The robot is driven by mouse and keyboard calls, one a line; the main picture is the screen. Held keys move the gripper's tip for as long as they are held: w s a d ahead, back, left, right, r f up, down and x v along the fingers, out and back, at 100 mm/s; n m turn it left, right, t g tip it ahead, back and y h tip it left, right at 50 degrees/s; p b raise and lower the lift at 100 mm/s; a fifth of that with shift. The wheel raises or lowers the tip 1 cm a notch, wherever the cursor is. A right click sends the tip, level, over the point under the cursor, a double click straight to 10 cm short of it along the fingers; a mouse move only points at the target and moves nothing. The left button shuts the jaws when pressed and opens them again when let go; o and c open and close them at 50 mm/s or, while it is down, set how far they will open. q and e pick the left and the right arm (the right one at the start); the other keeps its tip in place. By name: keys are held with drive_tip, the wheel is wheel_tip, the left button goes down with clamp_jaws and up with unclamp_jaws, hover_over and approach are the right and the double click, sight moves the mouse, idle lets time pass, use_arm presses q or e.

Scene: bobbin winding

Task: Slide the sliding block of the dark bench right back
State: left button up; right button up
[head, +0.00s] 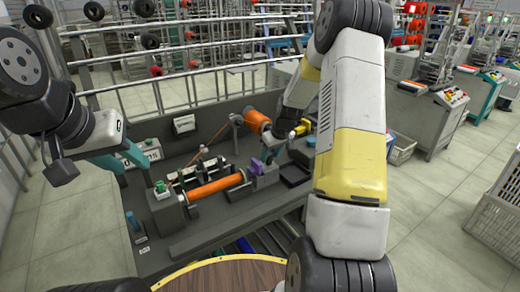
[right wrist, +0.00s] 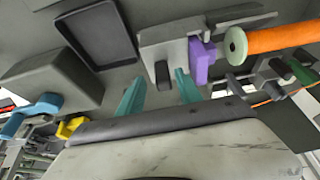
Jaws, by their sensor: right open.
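The sliding block of the dark bench is a grey block (right wrist: 172,48) with a purple piece (right wrist: 200,62) on its side. In the head view the purple piece (head: 257,166) sits at the right end of an orange tube (head: 215,187). My right gripper (right wrist: 160,88) is open, its teal fingers on either side of a small dark knob (right wrist: 163,75) at the front of the block. Contact cannot be told. In the head view my right gripper (head: 272,150) is partly hidden by its own arm. My left gripper (head: 123,160) appears open and empty over the bench's left end.
The dark bench (head: 200,236) carries a second orange spool (head: 257,121) at the back and a black tray (head: 295,174) right of the block. A grey box (right wrist: 50,78) shows in the right wrist view. A round wooden top (head: 225,277) is in front.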

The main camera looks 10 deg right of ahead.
drive_tip(key=a+v, duration=0.1)
drive_tip(key=v, duration=0.5)
drive_tip(key=shift+d+r, duration=0.3)
drive_tip(key=shift+d, duration=0.25)
drive_tip(key=shift+s, duration=0.1)
drive_tip(key=s+a+r+m+t, duration=0.1)
drive_tip(key=s+a+r, duration=0.2)
drive_tip(key=s+r, duration=0.45)
drive_tip(key=s+a+r+m, duration=0.1)
drive_tip(key=s+a+r, duration=0.2)
drive_tip(key=s+r, duration=0.5)
drive_tip(key=s+a+r, duration=0.1)
drive_tip(key=s+r, duration=0.1)
drive_tip(key=s, duration=0.5)
drive_tip(key=s+a+r+m, duration=0.1)
drive_tip(key=s+a+r, duration=0.1)
drive_tip(key=s, duration=0.6)
drive_tip(key=shift+s+r+t+y, duration=0.25)
drive_tip(key=shift+r+t+y, duration=0.05)
drive_tip(key=shift+r+t, duration=0.1)
